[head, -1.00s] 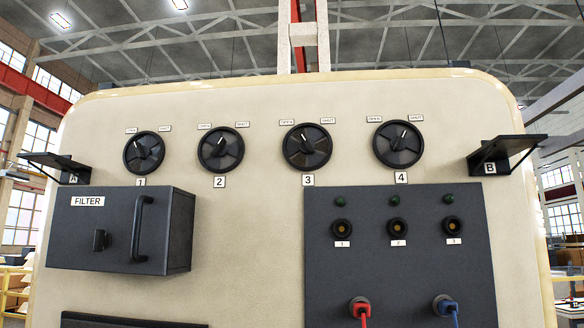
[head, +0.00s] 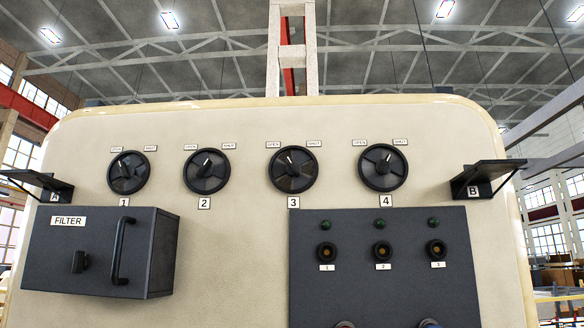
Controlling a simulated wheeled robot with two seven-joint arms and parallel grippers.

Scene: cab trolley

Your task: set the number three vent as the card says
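The number three vent (head: 293,171) is a round black dial on the cream panel, with a "3" plate below and OPEN and SHUT labels above it. Its small white mark points up and slightly left, toward the OPEN side. Vent 1 (head: 128,172) has its mark up-left. No card that I can read is in view. Neither of my grippers is in view.
A dark filter box (head: 90,252) with a handle juts out at lower left. Shelf A (head: 48,186) and shelf B (head: 484,180) stick out at the sides. A dark socket panel (head: 390,292) with three sockets and green lamps sits at lower right. The space before the dials looks clear.

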